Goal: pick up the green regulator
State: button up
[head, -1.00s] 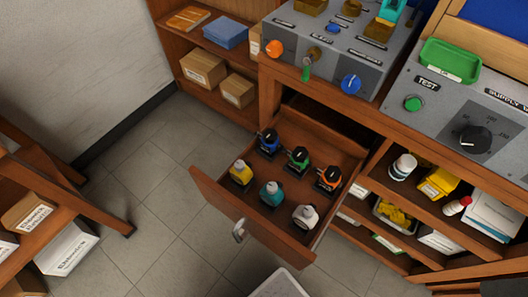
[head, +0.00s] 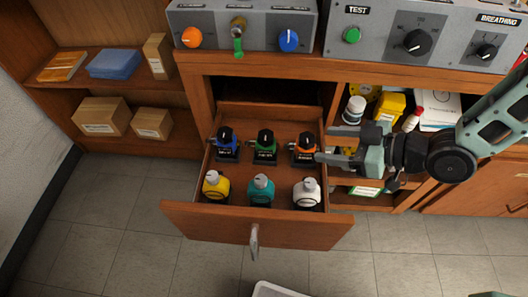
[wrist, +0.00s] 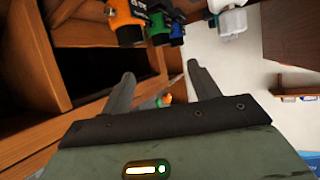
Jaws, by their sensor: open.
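The green regulator (head: 265,147) stands in the middle of the back row in the open drawer (head: 257,233), between the blue regulator (head: 227,146) and the orange regulator (head: 305,150). In front stand a yellow regulator (head: 215,187), a teal one (head: 261,190) and a white one (head: 306,193). My gripper (head: 324,145) is open and empty, close to the right of the orange regulator, with its fingers pointing left. In the wrist view the green regulator is partly hidden behind the orange one (wrist: 125,22), beyond my open fingers (wrist: 161,73).
The bench (head: 245,67) with its control panels overhangs the drawer's back. A shelf right of the drawer holds a white bottle (head: 354,110) and a yellow box (head: 390,106). Cardboard boxes (head: 101,116) sit on the left shelf.

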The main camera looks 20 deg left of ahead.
send_near(266, 134)
jog(key=shift+y, duration=0.3)
jog(key=x, duration=0.2)
jog(key=f+x, duration=0.1)
jog(key=x, duration=0.1)
jog(key=shift+s+a+f, duration=0.1)
jog(key=shift+s+a, duration=0.05)
jog(key=shift+x, duration=2.8)
jog(key=shift+a+r, duration=0.1)
jog(key=shift+r, duration=0.15)
grip_shut()
